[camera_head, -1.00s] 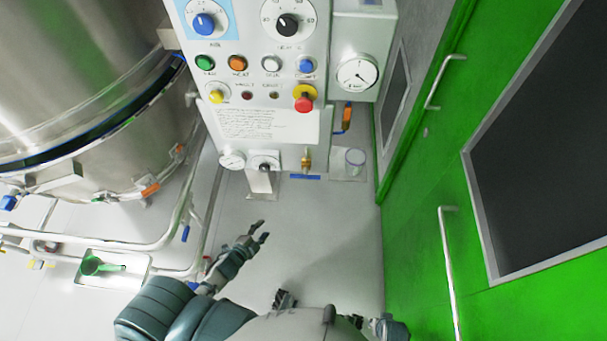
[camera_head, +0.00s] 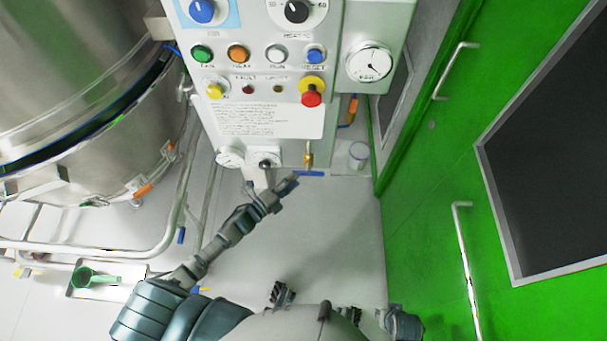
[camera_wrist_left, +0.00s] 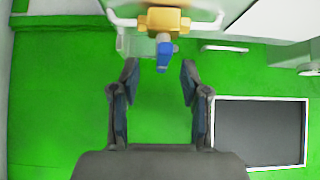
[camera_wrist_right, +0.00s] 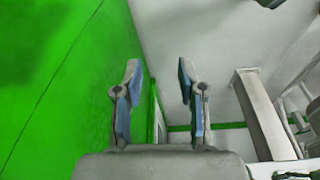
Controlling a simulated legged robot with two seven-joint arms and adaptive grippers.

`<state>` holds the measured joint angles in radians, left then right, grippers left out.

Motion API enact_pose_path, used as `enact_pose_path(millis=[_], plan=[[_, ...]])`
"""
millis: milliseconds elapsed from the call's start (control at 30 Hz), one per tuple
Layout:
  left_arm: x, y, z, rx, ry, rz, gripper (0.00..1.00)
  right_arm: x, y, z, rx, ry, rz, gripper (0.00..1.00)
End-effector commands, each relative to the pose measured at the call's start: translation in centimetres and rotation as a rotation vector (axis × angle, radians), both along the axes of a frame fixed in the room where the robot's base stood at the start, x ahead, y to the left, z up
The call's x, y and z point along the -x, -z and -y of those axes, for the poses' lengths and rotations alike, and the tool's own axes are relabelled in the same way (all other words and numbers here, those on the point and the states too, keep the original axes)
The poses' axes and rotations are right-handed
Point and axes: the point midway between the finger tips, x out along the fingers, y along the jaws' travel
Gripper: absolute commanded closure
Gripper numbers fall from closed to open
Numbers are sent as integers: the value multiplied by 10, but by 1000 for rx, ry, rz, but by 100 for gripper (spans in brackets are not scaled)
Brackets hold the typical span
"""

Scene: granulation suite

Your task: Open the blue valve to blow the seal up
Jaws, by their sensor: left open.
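The valve with a brass body (camera_head: 308,158) hangs below the control panel, and its blue lever (camera_head: 314,174) points sideways to the right. In the left wrist view the brass body (camera_wrist_left: 164,20) is at the top, with the blue lever (camera_wrist_left: 165,52) seen end-on between and beyond the fingertips. My left gripper (camera_head: 288,184) is open and empty, just short of the lever and to its left; it also shows in the left wrist view (camera_wrist_left: 158,78). My right gripper (camera_wrist_right: 158,72) is open and empty, away from the valve.
The control panel (camera_head: 265,120) carries knobs, coloured buttons and a red emergency stop (camera_head: 311,97). A steel vessel (camera_head: 80,90) with pipes stands left. A green door (camera_head: 430,200) bounds the right. The floor between is clear.

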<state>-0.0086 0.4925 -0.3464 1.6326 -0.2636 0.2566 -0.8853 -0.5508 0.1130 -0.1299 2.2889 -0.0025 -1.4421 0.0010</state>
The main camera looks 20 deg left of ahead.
Motion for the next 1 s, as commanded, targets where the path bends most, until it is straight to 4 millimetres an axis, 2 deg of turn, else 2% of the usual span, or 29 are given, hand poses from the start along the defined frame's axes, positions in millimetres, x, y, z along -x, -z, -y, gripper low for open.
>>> enact_pose_path(millis=[100,300,600,633,667,800,1000], plan=[[-19,-1,17,-6,1,1,54,1,-6,-2,-7,3,2,60],[-35,-4,35,-17,2,1,54,1,-17,-2,-8,4,9,60],[-37,-2,25,-3,1,1,54,2,-17,8,16,-7,7,60],[-37,-1,24,-2,1,0,57,2,-17,8,16,-7,7,60],[-37,-1,23,-1,0,0,64,3,-17,8,15,-7,6,60],[-37,-1,23,0,0,-1,99,3,-17,4,6,-4,6,60],[-37,0,26,-11,-4,-5,100,3,-17,-4,-13,6,5,60]])
